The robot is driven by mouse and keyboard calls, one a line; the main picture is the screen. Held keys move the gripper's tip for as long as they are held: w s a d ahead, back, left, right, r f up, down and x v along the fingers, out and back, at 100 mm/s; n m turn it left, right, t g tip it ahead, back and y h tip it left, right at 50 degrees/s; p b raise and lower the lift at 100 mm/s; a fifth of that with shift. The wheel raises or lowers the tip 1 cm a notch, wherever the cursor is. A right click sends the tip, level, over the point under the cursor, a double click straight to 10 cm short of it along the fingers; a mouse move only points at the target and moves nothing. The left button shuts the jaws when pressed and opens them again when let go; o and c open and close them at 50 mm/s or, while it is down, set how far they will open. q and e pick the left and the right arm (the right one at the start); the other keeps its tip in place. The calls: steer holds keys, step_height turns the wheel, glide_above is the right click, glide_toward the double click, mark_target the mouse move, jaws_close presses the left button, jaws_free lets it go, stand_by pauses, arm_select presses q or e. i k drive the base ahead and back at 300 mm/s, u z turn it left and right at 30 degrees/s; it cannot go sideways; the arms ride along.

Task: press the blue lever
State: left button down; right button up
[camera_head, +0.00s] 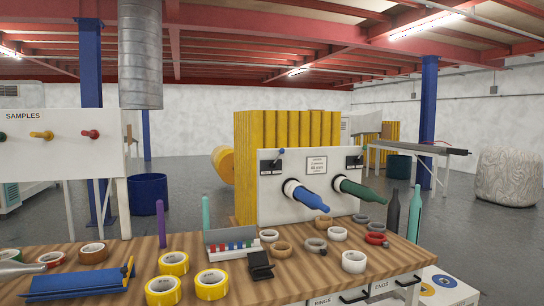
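A white panel (270,208) stands at the back of the wooden table. A small lever with a blue tip (281,151) rises from the black plate at the panel's upper left and leans to the right. A blue cone (311,199) sticks out of the panel's left hole and a green cone (361,191) out of the right one. Neither of my grippers is in view, and nothing touches the levers.
The wooden table (215,258) holds yellow tape rolls (174,263), several rings, a small rack (232,244) and a black object (260,266). Purple (161,223) and teal (206,215) upright rods stand left of the panel. Dark (393,212) and teal (415,213) cones stand at right.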

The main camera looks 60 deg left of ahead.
mark_target(281, 151)
steer(key=u, duration=1.45)
